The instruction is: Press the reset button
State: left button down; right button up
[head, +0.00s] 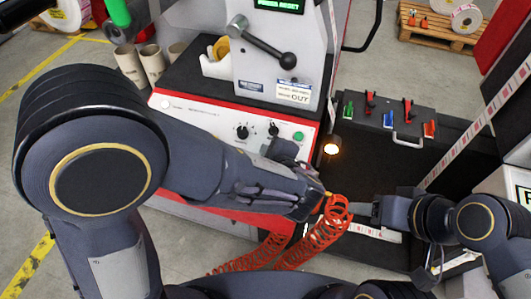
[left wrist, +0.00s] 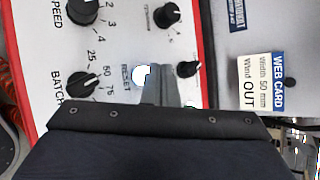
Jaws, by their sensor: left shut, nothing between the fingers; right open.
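The reset button (left wrist: 142,76) is a round, pale button beside the RESET lettering on the white control panel (head: 205,123). It shows in the left wrist view, partly covered by my fingers; in the head view my left arm hides it. My left gripper (head: 285,148) is shut and empty in front of the panel. In the left wrist view its fingertips (left wrist: 158,70) overlap the button's right edge; I cannot tell whether they touch it. My right gripper (head: 368,210) is open, low at the right by the red coiled hose.
The BATCH knob (left wrist: 82,84), SPEED knob (left wrist: 82,10) and a small knob (left wrist: 190,68) surround the button. A green button (head: 299,136) is at the panel's right. The red coiled hose (head: 300,245) hangs below my left forearm. A dark cabinet with coloured tools (head: 388,118) stands right.

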pick_arm(q)
jog(key=shift+f, duration=0.1)
jog(key=shift+w+f+b, duration=0.1)
jog(key=shift+f+b, duration=0.2)
jog(key=shift+b, duration=0.35)
jog(key=shift+w+d+f+b, duration=0.1)
jog(key=shift+f+b, duration=0.3)
jog(key=shift+b, duration=0.1)
dwell(0.5)
jog(key=shift+r, duration=0.1)
dwell(0.3)
jog(key=shift+s+r+p, duration=0.2)
jog(key=shift+r+p, duration=0.2)
jog(key=shift+r, duration=0.3)
jog(key=shift+r, duration=0.1)
jog(key=r+p, duration=0.1)
jog(key=s+r+p, duration=0.1)
jog(key=r, duration=0.1)
jog(key=r+p, duration=0.1)
jog(key=shift+s+a+r, duration=0.15)
jog(key=shift+a+r, duration=0.15)
dwell(0.5)
